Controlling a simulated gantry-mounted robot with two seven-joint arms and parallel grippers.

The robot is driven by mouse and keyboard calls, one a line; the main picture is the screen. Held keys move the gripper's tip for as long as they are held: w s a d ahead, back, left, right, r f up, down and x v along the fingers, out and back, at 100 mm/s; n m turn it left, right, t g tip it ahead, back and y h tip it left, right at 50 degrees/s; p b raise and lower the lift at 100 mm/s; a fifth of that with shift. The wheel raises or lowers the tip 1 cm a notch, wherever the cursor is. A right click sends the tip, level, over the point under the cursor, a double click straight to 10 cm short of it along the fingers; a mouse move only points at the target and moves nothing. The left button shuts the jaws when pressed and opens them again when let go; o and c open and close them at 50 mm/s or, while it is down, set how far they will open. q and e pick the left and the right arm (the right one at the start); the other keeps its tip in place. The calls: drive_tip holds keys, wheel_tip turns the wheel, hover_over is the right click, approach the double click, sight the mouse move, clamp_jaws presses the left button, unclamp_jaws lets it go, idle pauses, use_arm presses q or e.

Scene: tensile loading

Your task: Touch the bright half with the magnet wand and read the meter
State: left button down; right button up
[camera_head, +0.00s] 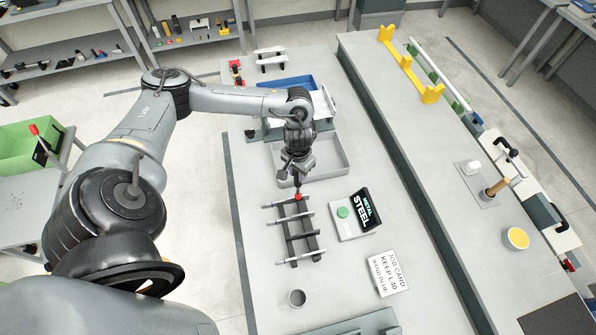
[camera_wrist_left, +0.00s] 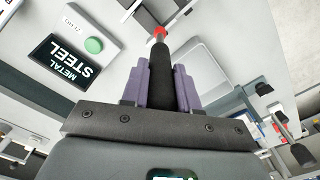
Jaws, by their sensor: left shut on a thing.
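My left gripper (camera_head: 297,180) is shut on the black handle of the magnet wand and points it down over the dark rack (camera_head: 308,236). In the left wrist view, the purple fingers (camera_wrist_left: 160,88) grip the wand (camera_wrist_left: 161,68), with its red tip (camera_wrist_left: 159,32) beyond them. In the head view the red tip (camera_head: 298,196) is at the rack's far bar (camera_head: 280,202); I cannot tell whether they touch. Several pale metal bars lie across the rack; which is the bright half is unclear. The meter (camera_head: 356,216) reads "METAL STEEL"; it also shows in the wrist view (camera_wrist_left: 68,62).
A job card (camera_head: 388,273) reading "KEEP L-10" lies right of the rack, and a grey cup (camera_head: 297,298) stands in front. A grey tray (camera_head: 338,160) lies behind the gripper. A raised shelf (camera_head: 400,130) runs along the right.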

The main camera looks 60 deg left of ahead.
use_arm(q)
drive_tip(key=shift+f+p, duration=0.1)
drive_tip(key=shift+p, duration=0.2)
idle(0.9)
idle(0.4)
drive_tip(key=shift+r+p, duration=0.35)
drive_tip(key=shift+p, duration=0.15)
wheel_tip(320, 180, up, 4)
drive_tip(key=p, duration=0.5)
drive_tip(key=shift+r, duration=0.15)
drive_tip(key=shift+r+p, duration=1)
drive_tip(key=shift+r, duration=0.05)
idle(0.5)
